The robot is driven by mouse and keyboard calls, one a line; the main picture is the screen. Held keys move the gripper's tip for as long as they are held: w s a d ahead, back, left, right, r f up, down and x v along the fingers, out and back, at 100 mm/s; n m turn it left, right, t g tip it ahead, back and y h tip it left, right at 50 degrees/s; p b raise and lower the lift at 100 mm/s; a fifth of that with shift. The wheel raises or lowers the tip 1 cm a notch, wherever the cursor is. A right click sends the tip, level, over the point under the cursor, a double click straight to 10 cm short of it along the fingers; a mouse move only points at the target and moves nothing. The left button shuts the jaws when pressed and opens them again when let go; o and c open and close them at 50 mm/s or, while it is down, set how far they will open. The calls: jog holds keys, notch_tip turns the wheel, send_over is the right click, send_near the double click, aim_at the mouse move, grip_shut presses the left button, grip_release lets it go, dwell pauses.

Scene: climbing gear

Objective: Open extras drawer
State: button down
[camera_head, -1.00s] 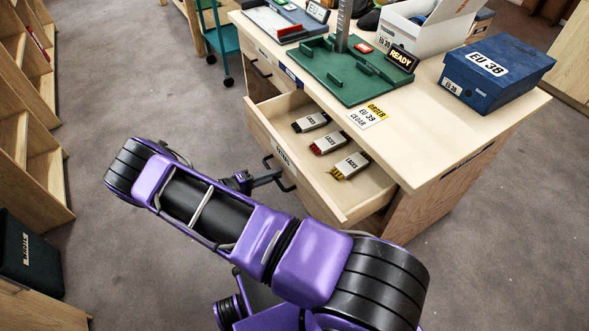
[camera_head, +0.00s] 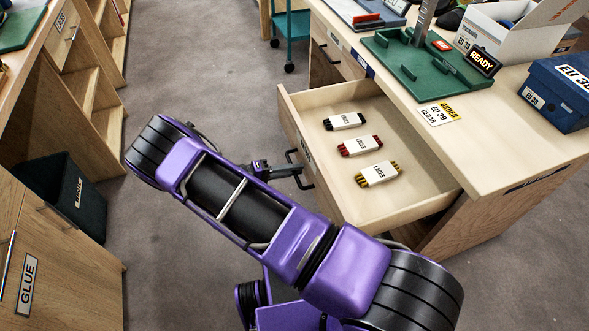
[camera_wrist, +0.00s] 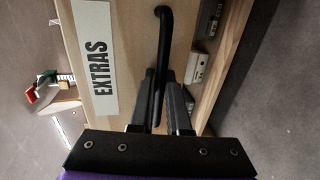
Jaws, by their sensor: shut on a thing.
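The extras drawer (camera_head: 380,209) is pulled well out of the wooden bench on the right in the head view. Several lace packs lie in it: black (camera_head: 345,121), red (camera_head: 359,145) and yellow (camera_head: 377,174). In the wrist view its front (camera_wrist: 135,40) bears an EXTRAS label (camera_wrist: 88,62). My gripper (camera_head: 298,171) is at the drawer's front. In the wrist view the fingers (camera_wrist: 163,92) are closed around the black bar handle (camera_wrist: 163,50). The far end of the handle is partly hidden by the fingers.
The bench top holds a green fitting board (camera_head: 410,75), a blue EU 38 box (camera_head: 560,90) and an open white box (camera_head: 500,35). A dark bin (camera_head: 62,195) and a GLUE cabinet (camera_head: 50,260) stand at left. Grey floor lies between.

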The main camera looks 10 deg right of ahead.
jog(key=c, duration=1.2)
grip_release()
jog(key=shift+o, duration=0.2)
jog(key=v, duration=1.7)
jog(key=shift+a+b, duration=0.25)
jog(key=shift+b, duration=0.1)
